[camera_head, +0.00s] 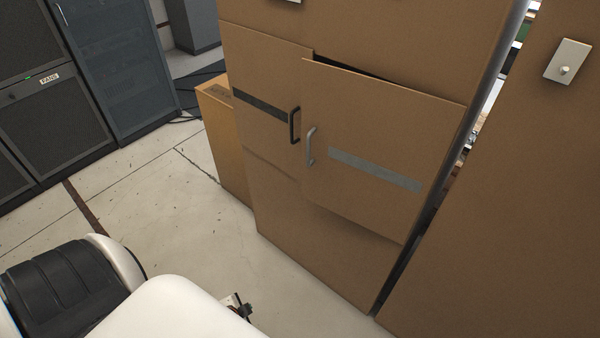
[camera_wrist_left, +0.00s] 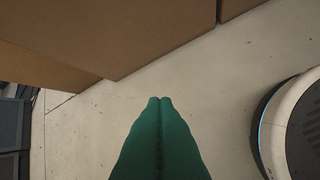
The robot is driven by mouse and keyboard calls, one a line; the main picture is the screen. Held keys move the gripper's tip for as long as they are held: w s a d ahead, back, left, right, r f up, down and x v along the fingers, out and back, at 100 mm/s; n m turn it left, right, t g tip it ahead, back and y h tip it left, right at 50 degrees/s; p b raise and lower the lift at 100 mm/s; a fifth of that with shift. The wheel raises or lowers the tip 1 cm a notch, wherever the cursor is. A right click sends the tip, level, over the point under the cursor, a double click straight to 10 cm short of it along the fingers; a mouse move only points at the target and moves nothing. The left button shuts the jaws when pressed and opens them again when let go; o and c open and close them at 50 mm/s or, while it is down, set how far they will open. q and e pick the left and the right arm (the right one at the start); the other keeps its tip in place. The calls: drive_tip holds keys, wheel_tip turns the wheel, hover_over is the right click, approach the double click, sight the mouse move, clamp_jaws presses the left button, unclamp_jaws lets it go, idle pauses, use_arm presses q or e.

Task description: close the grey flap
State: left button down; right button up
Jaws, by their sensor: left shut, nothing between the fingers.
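The grey flap (camera_head: 375,145) is the right-hand brown door on the front of a tall brown cabinet, with a grey stripe (camera_head: 374,170) and a grey handle (camera_head: 311,146) near its left edge. It stands slightly ajar, with a dark gap along its top edge. Beside it on the left is a flap (camera_head: 268,92) with a black stripe and a black handle (camera_head: 294,125). In the left wrist view my left gripper (camera_wrist_left: 160,101) has green fingers shut together, empty, above the pale floor and apart from the brown cabinet panels.
Another brown cabinet (camera_head: 510,200) stands at the right, past a narrow gap. Dark racks (camera_head: 60,110) stand at the far left. A lower yellowish-brown box (camera_head: 226,150) adjoins the cabinet's left side.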

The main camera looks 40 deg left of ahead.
use_arm(q)
drive_tip(key=w+a+r+m+t+b, duration=0.3)
drive_tip(key=w+r, duration=0.4)
drive_tip(key=r, duration=0.1)
drive_tip(key=w+a+r+m+t+b, duration=0.2)
drive_tip(key=w+a+r+m+t, duration=0.15)
drive_tip(key=w+r, duration=0.45)
drive_tip(key=w+d+r+m+t+h+b, duration=0.2)
drive_tip(key=d+r+m, duration=0.15)
drive_tip(key=r, duration=0.65)
drive_tip(key=w+d+r+m+t+h+b, duration=0.2)
drive_tip(key=r+m+t, duration=0.15)
drive_tip(key=r, duration=0.65)
drive_tip(key=w+p, duration=0.2)
drive_tip(key=w, duration=1.1)
drive_tip(key=shift+a+g+p, duration=0.35)
drive_tip(key=shift+a+g, duration=0.05)
use_arm(e)
wheel_tip(320, 180, down, 7)
drive_tip(key=shift+w+a, duration=0.15)
drive_tip(key=shift+a, duration=0.05)
use_arm(q)
drive_tip(key=shift+w+f, duration=0.1)
drive_tip(key=shift+w, duration=0.05)
